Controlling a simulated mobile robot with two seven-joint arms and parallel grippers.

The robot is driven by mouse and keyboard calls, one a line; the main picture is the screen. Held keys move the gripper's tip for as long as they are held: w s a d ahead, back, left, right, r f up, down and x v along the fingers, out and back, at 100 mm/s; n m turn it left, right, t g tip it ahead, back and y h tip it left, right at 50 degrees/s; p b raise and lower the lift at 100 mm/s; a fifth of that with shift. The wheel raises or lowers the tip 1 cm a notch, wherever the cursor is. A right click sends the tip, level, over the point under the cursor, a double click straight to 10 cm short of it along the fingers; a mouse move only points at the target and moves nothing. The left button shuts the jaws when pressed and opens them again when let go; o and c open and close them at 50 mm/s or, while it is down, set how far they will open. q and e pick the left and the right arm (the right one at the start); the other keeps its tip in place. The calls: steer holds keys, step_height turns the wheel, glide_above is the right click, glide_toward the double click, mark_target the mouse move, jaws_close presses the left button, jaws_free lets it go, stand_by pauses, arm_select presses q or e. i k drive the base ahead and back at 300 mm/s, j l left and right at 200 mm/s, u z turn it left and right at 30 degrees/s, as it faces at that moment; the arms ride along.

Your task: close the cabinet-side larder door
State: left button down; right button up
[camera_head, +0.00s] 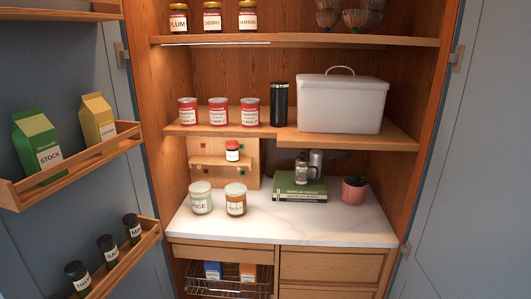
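The larder's left door (60,75) stands open, its grey-blue inner face towards me, with wooden racks on it. On the right a plain pale grey door or panel (490,150) stands beside the wooden opening, with metal hinge-like fittings (457,58) along its edge. I cannot tell which of the two is the cabinet-side door. The larder interior (230,70) is fully exposed between them. No door handle is visible. Neither of my grippers is in view.
The left door's middle rack (90,160) holds cartons and its lower rack (125,262) holds dark spice jars; both jut out. Inside are shelves with jars, tins and a white bin (340,103). A white counter (280,225) sits above drawers and a wire basket (228,285).

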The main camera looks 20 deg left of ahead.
mark_target(54, 53)
steer(key=k+j, duration=0.1)
steer(key=j, duration=0.45)
steer(key=k+j+z, duration=0.15)
steer(key=j, duration=0.45)
steer(key=k+j, duration=0.1)
steer(key=j, duration=0.45)
steer(key=k+j+z, duration=0.15)
steer(key=j, duration=0.4)
steer(key=k+j, duration=0.15)
steer(key=j, duration=0.4)
steer(key=k+j+z, duration=0.1)
steer(key=j, duration=0.4)
steer(key=k+j+z, duration=0.1)
steer(key=k+j, duration=0.15)
steer(key=j, duration=0.3)
steer(key=k+j, duration=0.2)
steer(key=j, duration=0.3)
steer(key=k+z, duration=0.25)
steer(key=i+l, duration=0.05)
steer(key=i, duration=0.05)
